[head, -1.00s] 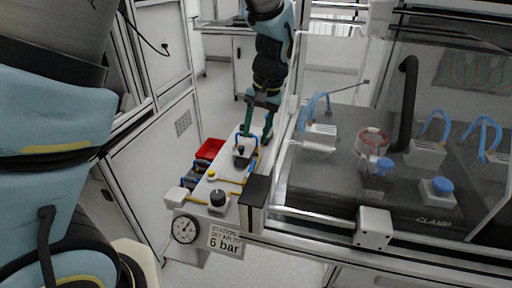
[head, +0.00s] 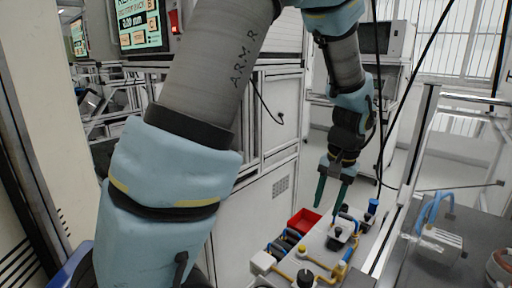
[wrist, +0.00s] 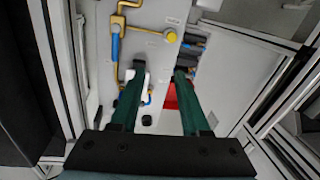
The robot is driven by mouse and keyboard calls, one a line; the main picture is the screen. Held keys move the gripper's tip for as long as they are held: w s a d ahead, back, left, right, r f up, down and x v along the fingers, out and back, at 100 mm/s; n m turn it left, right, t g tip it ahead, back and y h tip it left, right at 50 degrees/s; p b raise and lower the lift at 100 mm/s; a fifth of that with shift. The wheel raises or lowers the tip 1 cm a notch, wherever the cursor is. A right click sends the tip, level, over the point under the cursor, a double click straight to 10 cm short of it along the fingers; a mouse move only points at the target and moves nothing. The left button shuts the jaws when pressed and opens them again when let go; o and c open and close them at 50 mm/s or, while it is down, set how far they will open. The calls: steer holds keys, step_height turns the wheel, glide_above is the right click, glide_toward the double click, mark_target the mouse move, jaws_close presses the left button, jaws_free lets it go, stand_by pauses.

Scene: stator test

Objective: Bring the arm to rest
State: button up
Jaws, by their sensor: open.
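My gripper (head: 331,196) hangs from my blue and grey arm, above the white panel shelf (head: 321,262) in the head view. Its two green fingers are apart with nothing between them. In the wrist view my gripper (wrist: 160,78) shows both fingers spread over the panel. A black-topped knob (head: 337,232) on the shelf is just below and beside the fingertips, and a gap seems to lie between them. My arm reaches up and over from the left, its elbow high in the picture.
A red bin (head: 303,222) stands beside the shelf. Yellow and blue pipes (head: 345,262) run along it, with a yellow knob (wrist: 171,36). The framed test enclosure (head: 440,238) is close on the right. A white cabinet (head: 250,215) stands behind my arm at the left.

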steer(key=s+a+r+n+h+p, duration=0.1)
steer(key=a+n, duration=0.5)
steer(key=a, duration=2)
steer(key=shift+s+r+t, duration=0.3)
steer(key=shift+s+r, duration=0.2)
steer(key=shift+r, duration=0.2)
